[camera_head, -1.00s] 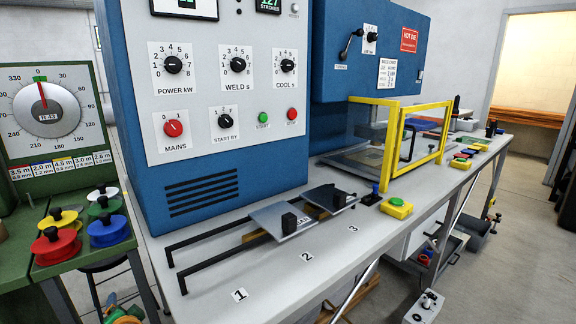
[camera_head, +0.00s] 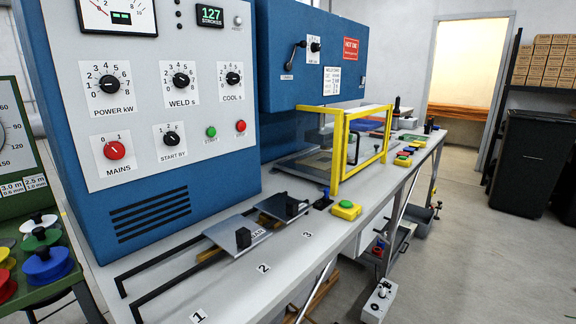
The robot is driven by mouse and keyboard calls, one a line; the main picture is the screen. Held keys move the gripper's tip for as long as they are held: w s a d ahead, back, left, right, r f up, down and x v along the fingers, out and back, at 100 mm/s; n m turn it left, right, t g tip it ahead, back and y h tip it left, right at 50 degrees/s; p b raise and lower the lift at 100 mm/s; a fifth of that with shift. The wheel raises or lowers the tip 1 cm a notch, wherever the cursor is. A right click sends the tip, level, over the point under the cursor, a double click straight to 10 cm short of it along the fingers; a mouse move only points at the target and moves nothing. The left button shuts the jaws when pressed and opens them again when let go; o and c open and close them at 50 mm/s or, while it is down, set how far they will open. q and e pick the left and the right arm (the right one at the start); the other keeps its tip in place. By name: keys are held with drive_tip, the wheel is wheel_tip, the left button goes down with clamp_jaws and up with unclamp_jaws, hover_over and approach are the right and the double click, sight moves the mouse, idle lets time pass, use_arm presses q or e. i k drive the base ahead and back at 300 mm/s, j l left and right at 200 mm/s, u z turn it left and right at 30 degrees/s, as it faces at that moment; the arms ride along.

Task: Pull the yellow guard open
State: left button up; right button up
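The yellow guard (camera_head: 337,158) is a yellow-framed box with clear panels on the bench, under the blue press head (camera_head: 312,60). Its front frame looks closed across the press opening, and a dark upright handle (camera_head: 357,149) shows at that frame. Through the panels a dark plate is partly visible. Neither of my grippers is in view.
The grey bench (camera_head: 290,262) carries black rails with sliding plates (camera_head: 238,233) and a yellow box with a green button (camera_head: 346,210). A blue control cabinet (camera_head: 160,200) stands left. A grey box with knobs (camera_head: 380,302) is low in front. Open floor (camera_head: 480,260) lies right.

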sight(344, 175)
drive_tip(key=i+l, duration=0.25)
drive_tip(key=l, duration=0.15)
drive_tip(key=i+l, duration=0.25)
drive_tip(key=l, duration=0.15)
drive_tip(key=i+l, duration=0.25)
drive_tip(key=l, duration=0.15)
drive_tip(key=z, duration=0.05)
